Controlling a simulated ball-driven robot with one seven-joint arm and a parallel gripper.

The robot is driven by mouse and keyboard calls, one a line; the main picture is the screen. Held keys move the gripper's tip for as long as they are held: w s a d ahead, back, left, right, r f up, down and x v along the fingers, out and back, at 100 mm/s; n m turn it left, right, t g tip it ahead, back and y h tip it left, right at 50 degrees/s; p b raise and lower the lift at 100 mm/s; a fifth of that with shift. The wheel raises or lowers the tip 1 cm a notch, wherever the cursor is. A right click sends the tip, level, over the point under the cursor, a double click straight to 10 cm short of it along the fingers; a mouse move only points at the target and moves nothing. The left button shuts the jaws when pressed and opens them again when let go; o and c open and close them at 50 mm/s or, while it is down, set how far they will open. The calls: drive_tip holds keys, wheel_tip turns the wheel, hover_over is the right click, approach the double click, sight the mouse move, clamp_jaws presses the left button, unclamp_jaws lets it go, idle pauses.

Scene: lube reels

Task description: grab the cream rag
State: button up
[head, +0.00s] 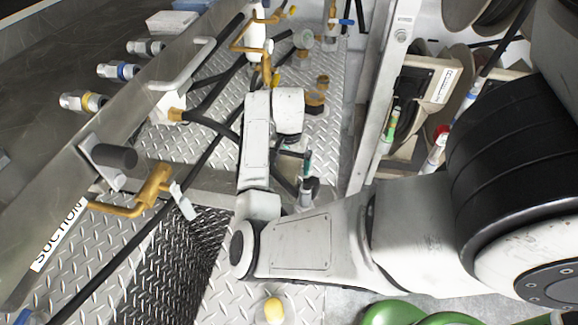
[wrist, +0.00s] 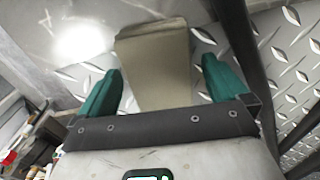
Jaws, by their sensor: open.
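A flat, dull cream-beige piece (wrist: 155,85) lies between the fingers in the wrist view. It looks like the cream rag, though its dim shading leaves this unsure. Its far end reaches past the fingertips and its near end goes behind the gripper's dark crossbar. My gripper (wrist: 160,64) is open, with one teal finger on each side of the piece and a gap on both sides. In the head view my gripper (head: 306,164) points away at the end of my white arm, low among hoses. I cannot make out the rag there.
Dark hoses and brass valves (head: 157,185) crowd the left of my arm. A metal panel marked SUCTION (head: 58,235) runs along the left. A pale upright post (head: 385,95) and reels (head: 455,75) stand to the right. Tread plate (head: 185,150) lies beneath.

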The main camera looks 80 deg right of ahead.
drive_tip(key=c, duration=1.1)
drive_tip(key=shift+o, duration=0.2)
drive_tip(key=shift+r, duration=0.1)
